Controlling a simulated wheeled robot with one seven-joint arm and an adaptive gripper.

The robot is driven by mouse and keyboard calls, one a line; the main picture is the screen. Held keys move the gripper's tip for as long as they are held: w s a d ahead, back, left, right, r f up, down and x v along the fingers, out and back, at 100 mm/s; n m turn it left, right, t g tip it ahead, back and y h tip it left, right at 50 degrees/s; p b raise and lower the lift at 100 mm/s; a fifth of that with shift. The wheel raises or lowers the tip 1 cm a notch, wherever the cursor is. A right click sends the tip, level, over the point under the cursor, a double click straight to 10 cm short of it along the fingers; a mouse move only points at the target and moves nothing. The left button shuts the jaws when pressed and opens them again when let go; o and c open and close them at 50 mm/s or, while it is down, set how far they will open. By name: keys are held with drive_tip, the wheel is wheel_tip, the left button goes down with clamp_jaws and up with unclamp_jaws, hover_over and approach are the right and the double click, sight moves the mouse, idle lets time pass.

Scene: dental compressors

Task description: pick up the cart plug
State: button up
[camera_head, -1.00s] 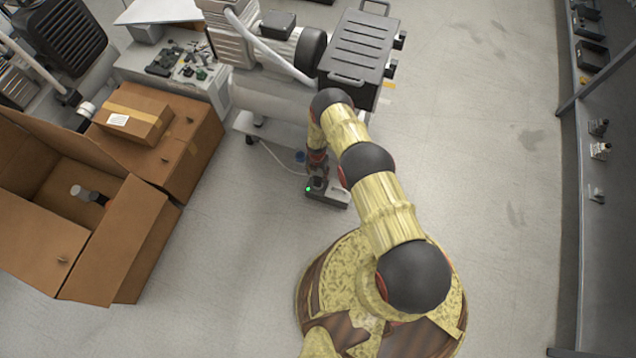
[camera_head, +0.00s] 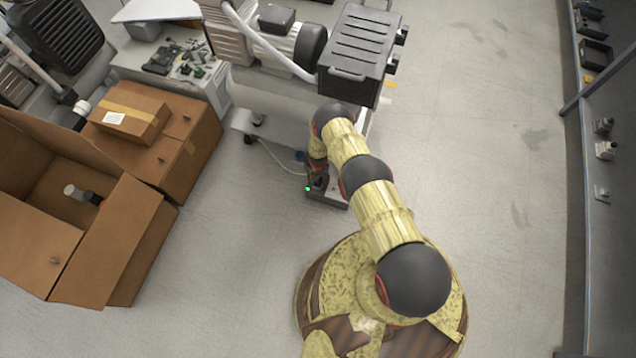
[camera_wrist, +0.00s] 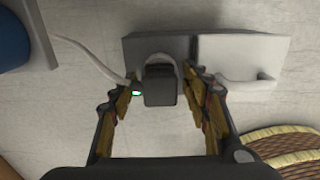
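The cart plug (camera_wrist: 160,85) is a dark block at the end of a pale cable, seated at a grey box (camera_wrist: 215,48) on the floor. A green light shows beside it. In the wrist view my gripper (camera_wrist: 161,92) is open, with one finger on each side of the plug and a visible gap at each side. In the head view my gripper (camera_head: 318,181) is low over the same box (camera_head: 327,199), and my arm hides most of the plug.
A wheeled cart (camera_head: 268,100) with a compressor and a dark case (camera_head: 360,55) stands just behind the box. Cardboard boxes (camera_head: 110,240) stand at the left. A dark shelf unit (camera_head: 610,220) lines the right. The floor (camera_head: 480,190) between is clear.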

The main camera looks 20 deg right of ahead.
drive_tip(key=c, duration=1.1)
